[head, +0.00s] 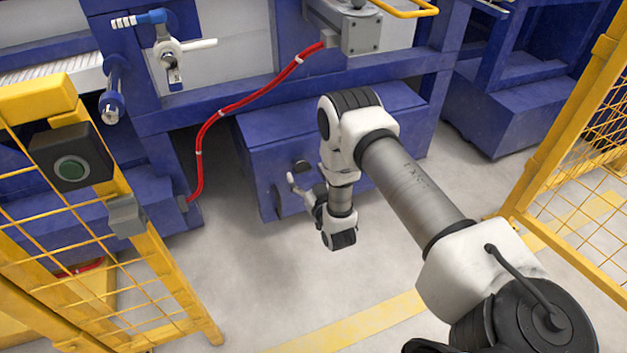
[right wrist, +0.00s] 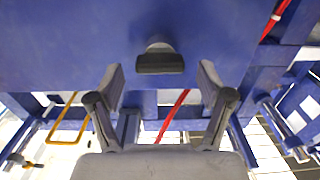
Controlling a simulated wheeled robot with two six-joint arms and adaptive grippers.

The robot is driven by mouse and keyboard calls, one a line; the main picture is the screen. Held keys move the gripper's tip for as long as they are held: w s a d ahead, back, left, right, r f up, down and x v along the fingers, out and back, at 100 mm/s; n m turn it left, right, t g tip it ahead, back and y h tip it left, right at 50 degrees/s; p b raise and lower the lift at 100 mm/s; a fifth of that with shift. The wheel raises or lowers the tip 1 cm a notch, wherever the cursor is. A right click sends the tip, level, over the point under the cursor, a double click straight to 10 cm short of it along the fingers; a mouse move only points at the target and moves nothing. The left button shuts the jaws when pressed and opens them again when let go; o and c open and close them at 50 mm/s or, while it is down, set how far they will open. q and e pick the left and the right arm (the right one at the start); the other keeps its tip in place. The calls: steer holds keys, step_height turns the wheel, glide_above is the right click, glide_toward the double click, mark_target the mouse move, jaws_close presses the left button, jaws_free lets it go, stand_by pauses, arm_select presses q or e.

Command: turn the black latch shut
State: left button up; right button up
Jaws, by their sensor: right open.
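The black latch (head: 301,165) is a small dark knob on the front of the low blue box (head: 350,115). In the right wrist view the latch (right wrist: 160,63) is a dark bar on a grey stem, lying crosswise in the picture. My right gripper (head: 297,188) faces the box front, just below the latch in the head view. In the right wrist view its fingers (right wrist: 161,78) are open, one to each side of the latch and apart from it. Nothing is between them but the view of the latch. My left gripper is not in view.
A red cable (head: 238,106) runs down the machine left of the box. A white-handled valve (head: 170,50) is at upper left. Open floor lies in front.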

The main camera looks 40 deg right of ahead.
steer(key=v, duration=0.9)
